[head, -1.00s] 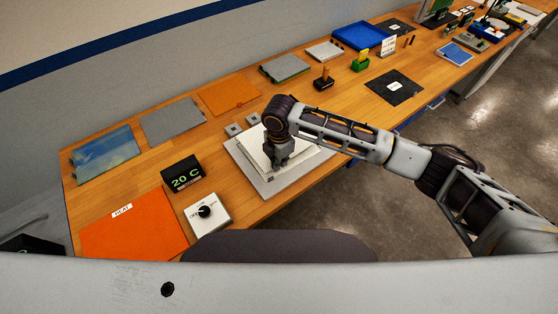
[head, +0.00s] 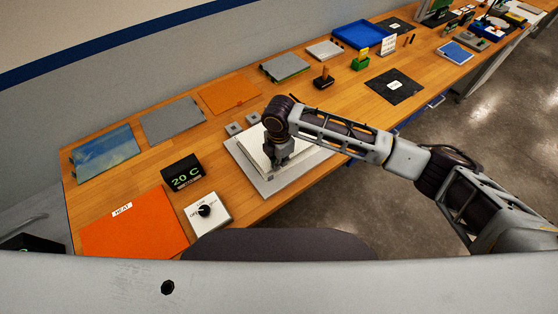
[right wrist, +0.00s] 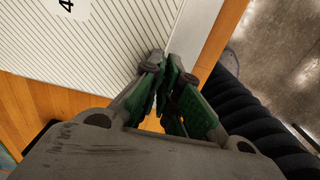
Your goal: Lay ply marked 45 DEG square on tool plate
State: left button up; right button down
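The pale ply (head: 250,152) lies over the grey tool plate (head: 262,188), partly hidden by my right arm. In the right wrist view the ply (right wrist: 80,45) is finely striped and has a white label (right wrist: 68,6), of which only a "4" shows. The tool plate's border (right wrist: 205,30) runs along its right side. My left gripper is out of view.
The 20 C display (head: 183,174), the dial box (head: 206,212) and the orange HEAT mat (head: 135,228) stand left of the plate. Other sheets (head: 172,121) line the back. Bare wood lies right of the plate.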

aim_at(279, 172)
jog(key=shift+f+b, duration=0.45)
jog(key=shift+f, duration=1.65)
jog(key=c, duration=1.6)
grip_release()
jog(key=shift+o, duration=0.2)
jog(key=shift+r, duration=0.1)
jog(key=shift+r+p, duration=0.5)
jog(key=shift+r, duration=2.95)
